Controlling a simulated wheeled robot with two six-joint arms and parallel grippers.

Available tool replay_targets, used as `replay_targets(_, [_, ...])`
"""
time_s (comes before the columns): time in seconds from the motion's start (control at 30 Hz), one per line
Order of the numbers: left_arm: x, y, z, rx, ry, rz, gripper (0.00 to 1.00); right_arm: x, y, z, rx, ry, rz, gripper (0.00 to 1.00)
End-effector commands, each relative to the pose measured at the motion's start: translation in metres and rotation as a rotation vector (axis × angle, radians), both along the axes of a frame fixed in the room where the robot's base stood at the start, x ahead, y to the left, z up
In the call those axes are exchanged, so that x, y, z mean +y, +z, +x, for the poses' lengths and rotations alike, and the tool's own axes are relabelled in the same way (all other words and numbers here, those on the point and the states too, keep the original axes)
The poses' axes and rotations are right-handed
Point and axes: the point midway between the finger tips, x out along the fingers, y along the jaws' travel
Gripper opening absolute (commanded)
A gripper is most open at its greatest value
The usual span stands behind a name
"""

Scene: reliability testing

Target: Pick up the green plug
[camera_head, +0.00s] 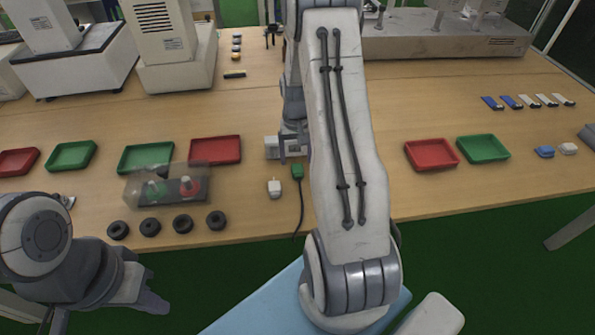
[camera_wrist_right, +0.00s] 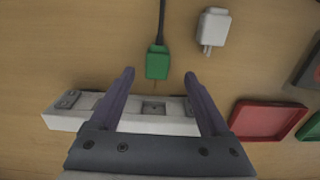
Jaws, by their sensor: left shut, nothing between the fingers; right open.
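The green plug (camera_head: 297,172) lies on the wooden table near its front edge, its dark cord running toward that edge. In the right wrist view the green plug (camera_wrist_right: 157,63) appears between and slightly beyond the fingertips of my right gripper (camera_wrist_right: 159,76). That gripper is open, with space on both sides of the plug and no visible contact; its height above the plug is hard to tell. In the head view my right gripper (camera_head: 293,152) is just behind the plug, partly hidden by my arm. My left gripper (camera_head: 152,303) is shut and empty, before the table's front edge.
A white plug (camera_head: 274,188) lies beside the green one. A white socket strip (camera_wrist_right: 155,119) lies under my right gripper. Red (camera_head: 216,150) and green (camera_head: 146,158) trays, a transparent box (camera_head: 140,192) and several black rings (camera_head: 182,223) stand to the left.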

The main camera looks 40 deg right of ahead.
Motion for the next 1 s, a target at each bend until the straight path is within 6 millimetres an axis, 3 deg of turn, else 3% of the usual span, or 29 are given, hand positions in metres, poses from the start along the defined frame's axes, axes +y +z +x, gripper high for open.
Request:
replay_targets(0.3, [0.0, 0.005, 0.0, 0.0, 0.0, 0.0, 0.0, -0.002, -0.042, -0.004, 0.002, 0.0, 0.001, 0.8])
replay_targets(0.57, [0.0, 0.005, 0.0, 0.0, 0.0, 0.0, 0.0, -0.002, -0.044, -0.003, 0.0, 0.0, 0.0, 0.8])
replay_targets(0.77, [0.0, 0.005, 0.0, 0.0, 0.0, 0.0, 0.0, -0.002, -0.043, -0.003, 0.0, 0.0, 0.0, 0.04])
replay_targets(0.8, [0.0, 0.005, 0.0, 0.0, 0.0, 0.0, 0.0, -0.002, -0.043, -0.003, 0.0, 0.0, 0.0, 0.0])
replay_targets(1.0, [0.0, 0.005, 0.0, 0.0, 0.0, 0.0, 0.0, -0.002, -0.043, -0.003, 0.0, 0.0, 0.0, 0.0])
